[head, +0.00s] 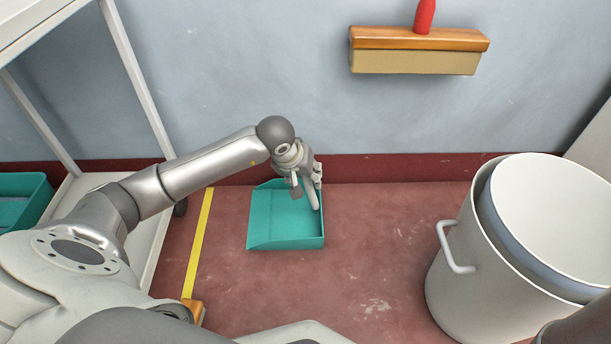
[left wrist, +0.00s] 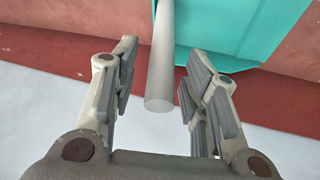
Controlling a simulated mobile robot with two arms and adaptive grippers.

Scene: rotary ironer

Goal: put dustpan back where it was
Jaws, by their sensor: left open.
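The teal dustpan (head: 285,226) lies on the red floor close to the wall, with its wide edge toward me. Its pale grey handle (head: 313,193) rises at the pan's right side. My left gripper (head: 307,182) is over the back of the dustpan, at the handle. In the left wrist view my left gripper (left wrist: 158,95) is open, and the round end of the handle (left wrist: 160,85) lies between its fingers, with gaps on both sides. The teal pan (left wrist: 230,30) shows beyond it. My right gripper is not in view.
A broom (head: 419,48) with a red handle is up against the wall. A white bin (head: 448,265) with a side handle stands at right. A white shelf rack (head: 140,75) and a teal crate (head: 22,198) are at left. Floor between dustpan and bin is clear.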

